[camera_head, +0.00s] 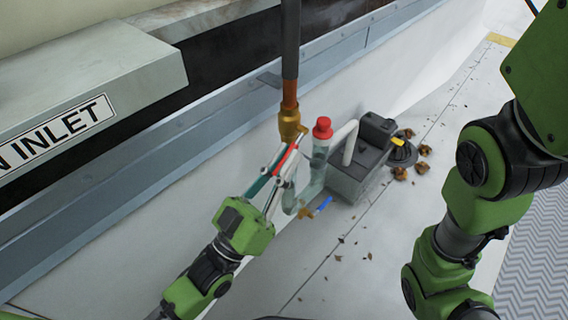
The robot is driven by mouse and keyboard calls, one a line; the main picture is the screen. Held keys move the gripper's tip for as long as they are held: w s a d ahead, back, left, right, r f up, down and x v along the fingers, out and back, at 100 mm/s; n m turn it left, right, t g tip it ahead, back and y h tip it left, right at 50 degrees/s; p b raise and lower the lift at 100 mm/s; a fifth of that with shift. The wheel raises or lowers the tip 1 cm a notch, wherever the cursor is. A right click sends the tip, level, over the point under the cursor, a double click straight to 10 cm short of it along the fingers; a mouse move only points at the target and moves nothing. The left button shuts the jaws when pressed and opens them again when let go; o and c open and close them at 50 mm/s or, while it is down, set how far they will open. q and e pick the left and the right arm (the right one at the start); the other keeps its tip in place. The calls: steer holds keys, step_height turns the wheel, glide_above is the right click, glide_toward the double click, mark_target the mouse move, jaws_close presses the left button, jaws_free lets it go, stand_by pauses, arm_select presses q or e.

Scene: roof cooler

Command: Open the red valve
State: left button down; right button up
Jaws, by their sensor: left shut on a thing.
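The red valve's handle (284,160) is a narrow red lever beside the brass fitting (290,122) at the lower end of a vertical pipe. My left gripper (283,162) reaches up to it from the lower left and is shut on the red handle, with its fingers on both sides. The fingers hide part of the handle and of the valve body. Of my right arm, only green and black links show at the right; its gripper is outside the view.
Dry leaves (422,167) lie on the pale roof. An inlet duct (85,75) is at left.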

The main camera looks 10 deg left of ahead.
arm_select(q)
steer(key=shift+r, duration=0.1)
steer(key=c, duration=2.1)
jaws_free()
steer(key=shift+s+a+f, duration=0.2)
steer(key=shift+s+f, duration=0.05)
steer(key=shift+f, duration=0.15)
steer(key=v, duration=1.1)
steer(key=shift+r, duration=0.1)
